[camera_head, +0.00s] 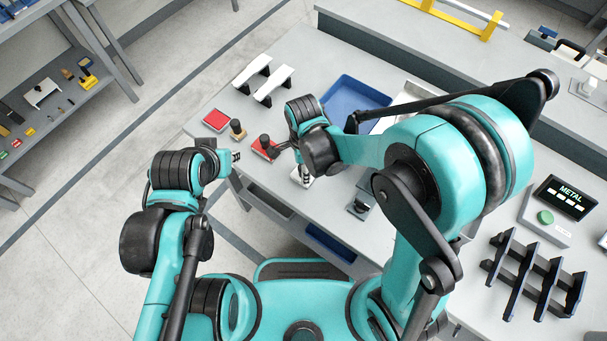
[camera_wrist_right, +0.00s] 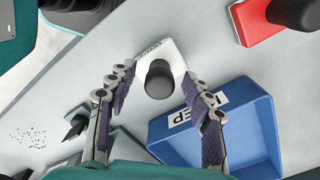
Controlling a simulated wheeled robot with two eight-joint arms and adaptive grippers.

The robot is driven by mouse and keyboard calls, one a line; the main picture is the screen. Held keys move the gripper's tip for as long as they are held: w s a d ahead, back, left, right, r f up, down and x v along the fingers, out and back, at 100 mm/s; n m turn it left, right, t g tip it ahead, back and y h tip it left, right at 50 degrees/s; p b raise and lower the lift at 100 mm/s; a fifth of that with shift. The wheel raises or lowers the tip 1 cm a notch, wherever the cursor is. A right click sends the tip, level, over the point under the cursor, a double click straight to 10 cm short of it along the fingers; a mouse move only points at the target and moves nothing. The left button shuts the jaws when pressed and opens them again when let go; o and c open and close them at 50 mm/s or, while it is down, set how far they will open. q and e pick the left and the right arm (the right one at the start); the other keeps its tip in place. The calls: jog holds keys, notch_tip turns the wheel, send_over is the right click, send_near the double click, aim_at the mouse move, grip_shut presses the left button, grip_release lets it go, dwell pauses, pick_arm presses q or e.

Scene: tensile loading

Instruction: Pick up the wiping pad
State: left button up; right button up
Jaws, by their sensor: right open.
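The wiping pad (camera_wrist_right: 177,49) appears as a white block with a round black knob on top. In the right wrist view the knob shows between the two spread fingers of my right gripper (camera_wrist_right: 161,82). The gripper is open, and no finger visibly touches the knob. In the head view the white pad (camera_head: 299,180) lies near the table's front edge, under my right gripper (camera_head: 304,170), which partly hides it. My left gripper (camera_head: 236,157) is empty at the table's left front edge; its finger opening is too small to judge.
A blue tray (camera_wrist_right: 262,128) with a label lies beside the pad. Dark crumbs (camera_wrist_right: 30,135) lie on the table.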

jog(key=shift+f, duration=0.55)
grip_shut()
jog(key=shift+r, duration=0.1)
notch_tip(320, 180, up, 10)
jog(key=p, duration=0.3)
